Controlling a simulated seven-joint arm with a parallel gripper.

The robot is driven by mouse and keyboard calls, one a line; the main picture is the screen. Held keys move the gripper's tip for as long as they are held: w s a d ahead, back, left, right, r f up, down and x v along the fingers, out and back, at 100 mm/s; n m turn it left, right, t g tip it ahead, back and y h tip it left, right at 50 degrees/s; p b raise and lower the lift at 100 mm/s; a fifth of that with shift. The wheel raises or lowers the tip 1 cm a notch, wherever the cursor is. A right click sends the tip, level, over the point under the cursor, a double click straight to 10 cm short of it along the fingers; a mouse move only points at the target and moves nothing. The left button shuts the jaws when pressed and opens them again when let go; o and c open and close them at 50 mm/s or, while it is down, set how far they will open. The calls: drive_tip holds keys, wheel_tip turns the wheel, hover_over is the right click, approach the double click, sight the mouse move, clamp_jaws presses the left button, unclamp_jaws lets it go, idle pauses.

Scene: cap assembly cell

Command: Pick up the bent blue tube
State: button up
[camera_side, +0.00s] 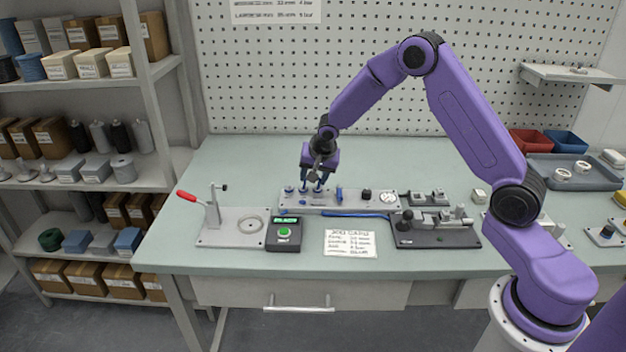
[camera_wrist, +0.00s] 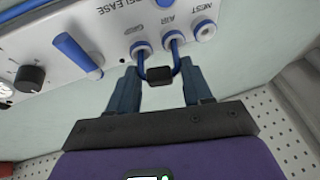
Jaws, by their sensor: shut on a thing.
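The bent blue tube (camera_wrist: 178,52) is a U shape in the wrist view. Its two ends sit at two round white-collared ports of the grey panel, one labelled AIR. A small black block (camera_wrist: 160,77) is at the middle of its bend. My gripper (camera_wrist: 160,83) has its dark blue fingers on either side of the tube's bend and is shut on it. In the side view my gripper (camera_side: 316,182) is low over the left part of the grey panel (camera_side: 362,208); the tube is too small there to tell apart from the fingers.
The panel also bears a blue lever (camera_wrist: 77,54), a black knob (camera_wrist: 29,77) and a NEST port (camera_wrist: 204,30).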

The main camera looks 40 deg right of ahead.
drive_tip(key=shift+r, duration=0.1)
drive_tip(key=shift+r, duration=0.55)
drive_tip(key=s+a+r, duration=0.1)
drive_tip(key=s+r, duration=1.1)
drive_tip(key=s, duration=0.2)
drive_tip(key=w+a+f+g+h, duration=0.1)
drive_tip(key=w+f, duration=0.2)
drive_tip(key=w, duration=0.6)
drive_tip(key=w+a+f, duration=0.2)
drive_tip(key=w+f, duration=0.1)
drive_tip(key=w, duration=0.6)
drive_tip(key=shift+s+d+f, duration=0.1)
drive_tip(key=shift+s+f, duration=0.05)
drive_tip(key=shift+f, duration=1.2)
drive_tip(key=shift+s+d+f, duration=0.1)
drive_tip(key=shift+f, duration=1.25)
